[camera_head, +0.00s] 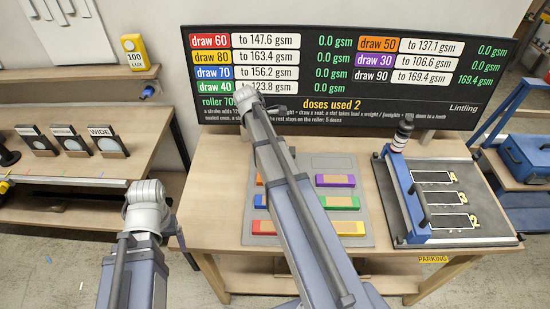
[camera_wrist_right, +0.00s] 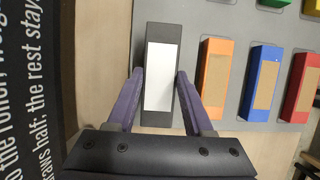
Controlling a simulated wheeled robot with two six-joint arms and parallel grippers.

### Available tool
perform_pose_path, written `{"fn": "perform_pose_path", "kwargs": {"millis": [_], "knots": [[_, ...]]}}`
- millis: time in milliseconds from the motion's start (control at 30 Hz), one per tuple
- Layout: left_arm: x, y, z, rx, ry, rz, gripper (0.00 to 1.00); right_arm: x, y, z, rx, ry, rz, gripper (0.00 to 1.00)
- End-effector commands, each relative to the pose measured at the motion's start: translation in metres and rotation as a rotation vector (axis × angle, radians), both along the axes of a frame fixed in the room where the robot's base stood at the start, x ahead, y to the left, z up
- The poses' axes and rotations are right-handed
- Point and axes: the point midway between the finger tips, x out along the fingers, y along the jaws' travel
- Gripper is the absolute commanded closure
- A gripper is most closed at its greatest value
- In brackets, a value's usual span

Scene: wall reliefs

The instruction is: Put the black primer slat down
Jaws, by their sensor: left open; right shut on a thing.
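The black primer slat (camera_wrist_right: 178,100), with a pale grey face, is between the two fingers of my right gripper (camera_wrist_right: 160,88), which is shut on it. In the right wrist view it is over the left edge of the grey slat tray (camera_wrist_right: 190,20), in line with the orange slat (camera_wrist_right: 215,75). It looks larger than its neighbours; whether it touches the tray cannot be told. In the head view my right arm hides this gripper and the slat. My left gripper (camera_head: 173,232) is open and empty at the lower left, away from the tray, and shows only partly.
The tray also holds blue (camera_wrist_right: 263,85), red (camera_wrist_right: 300,90), purple (camera_head: 335,180), green (camera_head: 340,202) and yellow (camera_head: 350,228) slats. A dark sign (camera_head: 330,75) stands behind. A blue-framed board with a roller (camera_head: 402,133) is at right. A shelf with plaques (camera_head: 75,140) is at left.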

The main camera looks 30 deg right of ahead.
Motion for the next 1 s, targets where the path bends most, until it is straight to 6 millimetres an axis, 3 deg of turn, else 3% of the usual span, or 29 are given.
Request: {"fn": "perform_pose_path", "kwargs": {"millis": [333,767,800,1000], "knots": [[0.000,0.000,-0.038,0.000,0.000,0.000,0.19,0.000,0.000,-0.038,0.000,0.000,0.000,1.00],[0.000,0.000,-0.041,0.000,0.000,0.000,0.19,0.000,0.000,-0.041,0.000,0.000,0.000,1.00],[0.000,0.000,-0.039,0.000,0.000,0.000,0.19,0.000,0.000,-0.039,0.000,0.000,0.000,0.45],[0.000,0.000,-0.039,0.000,0.000,0.000,0.19,0.000,0.000,-0.039,0.000,0.000,0.000,0.23]]}}
